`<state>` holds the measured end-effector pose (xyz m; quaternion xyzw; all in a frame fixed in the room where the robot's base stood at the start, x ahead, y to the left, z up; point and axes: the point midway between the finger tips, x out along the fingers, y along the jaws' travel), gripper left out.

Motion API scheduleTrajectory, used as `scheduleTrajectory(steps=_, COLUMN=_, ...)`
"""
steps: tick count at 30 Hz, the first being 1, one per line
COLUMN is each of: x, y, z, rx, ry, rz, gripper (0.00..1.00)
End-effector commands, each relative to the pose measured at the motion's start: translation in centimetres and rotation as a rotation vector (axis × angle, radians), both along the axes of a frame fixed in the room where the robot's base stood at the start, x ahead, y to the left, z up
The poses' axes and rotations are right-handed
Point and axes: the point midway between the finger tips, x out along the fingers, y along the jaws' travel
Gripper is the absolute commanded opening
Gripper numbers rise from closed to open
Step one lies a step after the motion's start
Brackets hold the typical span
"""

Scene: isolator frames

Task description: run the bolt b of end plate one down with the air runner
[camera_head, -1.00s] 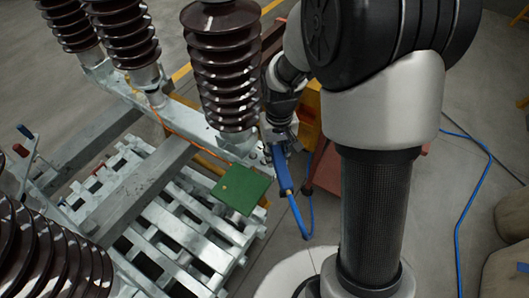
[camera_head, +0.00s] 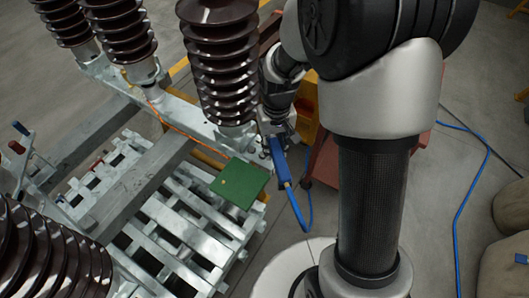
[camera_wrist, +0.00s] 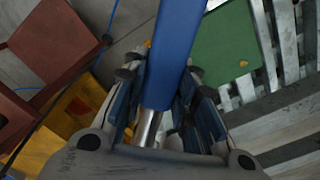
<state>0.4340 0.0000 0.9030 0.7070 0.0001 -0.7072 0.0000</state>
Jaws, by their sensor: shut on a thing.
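The blue air runner (camera_head: 279,162) is in my gripper (camera_head: 277,135) beside the right end of the galvanised frame beam (camera_head: 190,119). In the wrist view the runner's blue body (camera_wrist: 176,50) lies between the two fingers of my gripper (camera_wrist: 165,95), which are shut on it. A bright metal cylinder (camera_wrist: 147,127) shows below the blue body. The end plate's bolts are too small or hidden behind the gripper to pick out. I cannot tell whether the runner touches a bolt.
A brown ribbed insulator (camera_head: 222,65) stands on the beam close left of my gripper. A green plate (camera_head: 240,183) lies on the slatted pallet (camera_head: 180,225). A blue hose (camera_head: 462,205) runs over the floor at right. A red and yellow cart (camera_head: 322,165) stands behind my arm.

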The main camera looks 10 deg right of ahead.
Motion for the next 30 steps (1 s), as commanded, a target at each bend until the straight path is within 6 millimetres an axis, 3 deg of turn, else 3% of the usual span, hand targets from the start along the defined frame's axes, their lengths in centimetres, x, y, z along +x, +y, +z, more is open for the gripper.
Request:
scheduleTrajectory(steps=18, x=0.0, y=-0.1, z=0.2, rx=-0.001, ry=0.000, rz=0.011, gripper=0.00)
scheduleTrajectory(steps=30, x=-1.9, y=-0.6, z=-0.2, rx=-0.003, ry=0.010, rz=0.126, gripper=0.00)
